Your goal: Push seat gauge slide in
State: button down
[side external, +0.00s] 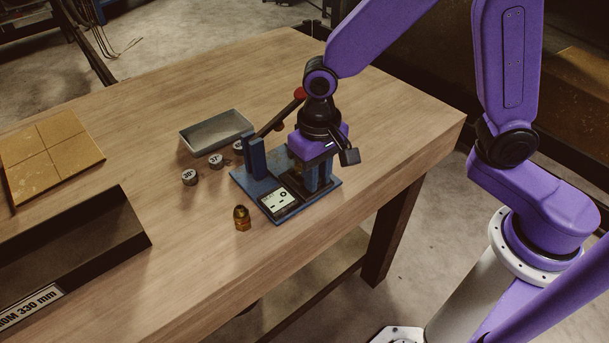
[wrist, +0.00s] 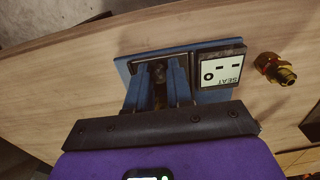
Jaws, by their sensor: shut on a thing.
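The seat gauge is a blue fixture on the wooden table, with a blue base plate (side external: 240,178) and a white panel (side external: 278,200) on its front corner. In the wrist view the panel (wrist: 222,70) reads "SEAT" upside down. My gripper (side external: 318,186) points down over the right part of the base. In the wrist view its two blue-grey fingers (wrist: 160,92) are on either side of a dark, round-topped piece (wrist: 158,73) and shut on it. That piece looks like the slide, but its lower part and its travel are hidden by the fingers and gripper body.
A brass fitting (side external: 242,218) stands in front of the base; it also shows in the wrist view (wrist: 275,68). Several marked grey cylinders (side external: 189,177) and a grey tray (side external: 215,130) are behind left. A blue post (side external: 256,158) and dark lever (side external: 281,113) rise beside my gripper.

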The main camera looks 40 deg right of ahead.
aim_at(294, 169)
jog(key=shift+w, duration=3.4)
jog(key=shift+c, duration=1.4)
grip_release()
jog(key=shift+r, duration=0.15)
notch_tip(294, 169, up, 9)
jog(key=shift+s, duration=0.15)
